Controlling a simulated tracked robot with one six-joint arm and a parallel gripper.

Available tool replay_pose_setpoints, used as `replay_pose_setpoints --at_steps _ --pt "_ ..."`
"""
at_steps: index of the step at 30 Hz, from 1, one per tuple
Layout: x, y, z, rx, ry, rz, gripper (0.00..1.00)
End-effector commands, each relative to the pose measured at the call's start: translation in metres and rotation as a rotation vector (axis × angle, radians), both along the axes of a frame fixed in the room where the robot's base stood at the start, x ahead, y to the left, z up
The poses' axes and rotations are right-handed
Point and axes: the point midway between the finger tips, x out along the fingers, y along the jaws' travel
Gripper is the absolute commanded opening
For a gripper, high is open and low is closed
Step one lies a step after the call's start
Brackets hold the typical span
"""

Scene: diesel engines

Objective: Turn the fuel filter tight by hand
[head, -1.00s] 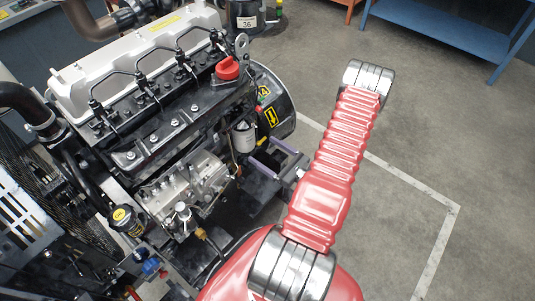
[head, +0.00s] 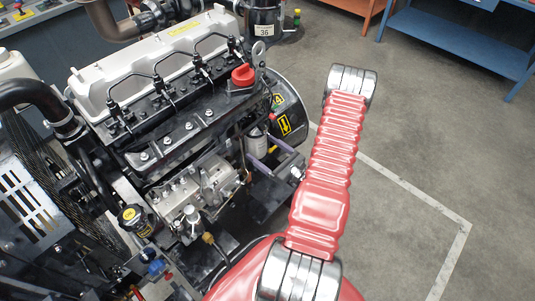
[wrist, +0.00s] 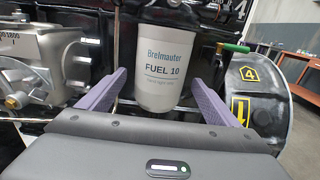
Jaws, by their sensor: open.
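The fuel filter (wrist: 166,66) is a white upright canister labelled "FUEL 10" in the wrist view, hanging on the engine's side. In the head view the filter (head: 257,142) shows small, partly hidden by engine parts. My gripper (wrist: 160,82) is open, with one purple finger on each side of the filter's lower part in the picture. A gap shows on both sides, and I see no contact. How deep the filter sits between the fingers I cannot tell. In the head view my gripper (head: 268,160) is close beside the filter.
The fuel pump housing (wrist: 38,65) is left of the filter. The black flywheel housing (wrist: 258,100) with yellow labels is on the right, near the right finger. A green-tipped lever (wrist: 235,47) lies above that finger. Open floor (head: 410,150) lies right of my arm.

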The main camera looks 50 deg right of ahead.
Motion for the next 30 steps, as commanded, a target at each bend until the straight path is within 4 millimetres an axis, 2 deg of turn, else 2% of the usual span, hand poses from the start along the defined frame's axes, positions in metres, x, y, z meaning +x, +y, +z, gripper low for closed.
replay_pose_setpoints --at_steps 15,30 --pt "0.033 0.001 0.000 -0.001 0.000 0.001 0.84" --pt "0.035 0.001 0.001 0.000 0.000 -0.001 0.84"
